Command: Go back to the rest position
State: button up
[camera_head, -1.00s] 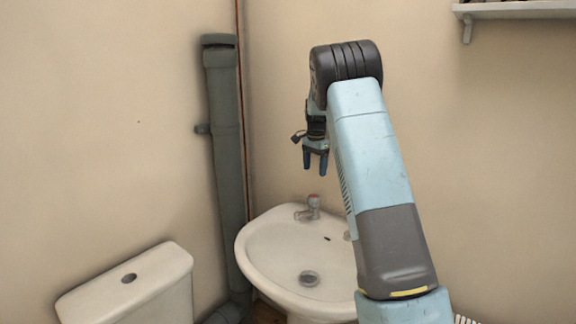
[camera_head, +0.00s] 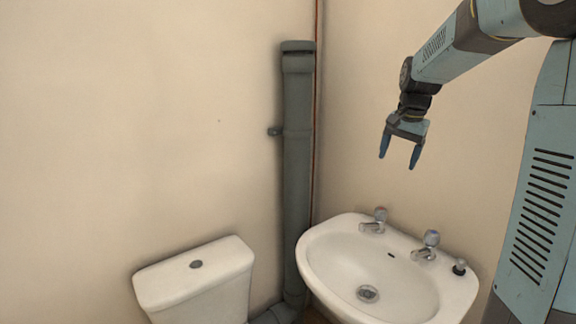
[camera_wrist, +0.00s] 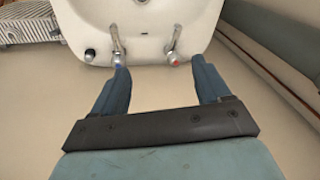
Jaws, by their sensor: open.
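My gripper (camera_head: 400,150) is open and empty, its two blue fingers pointing down in the air above the back of the sink. It also shows in the wrist view (camera_wrist: 161,85), with the fingers spread apart. The white sink (camera_head: 330,252) is below it, with a left tap (camera_head: 375,221) and a right tap (camera_head: 428,246) on its back edge. In the wrist view, the sink rim (camera_wrist: 146,51) lies beyond the fingertips. Nothing is between the fingers.
A grey vertical pipe (camera_head: 297,150) stands in the wall corner. A white toilet cistern (camera_head: 196,278) is at lower left. A small dark-topped fitting (camera_head: 459,266) sits on the sink's right rim. A white radiator (camera_wrist: 28,22) shows in the wrist view. The upper left is bare wall.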

jog(key=s+a+f+n+t, duration=0.1)
jog(key=s+a+n, duration=0.2)
jog(key=s, duration=1.1)
jog(key=s+a+f+n+t, duration=0.1)
jog(key=s+n, duration=0.3)
jog(key=s, duration=1.1)
jog(key=shift+s+a+n+t+h, duration=0.15)
jog(key=shift+a+n+t+h, duration=0.15)
jog(key=shift+a+t, duration=0.45)
jog(key=shift+a+f, duration=0.1)
jog(key=shift+a, duration=0.05)
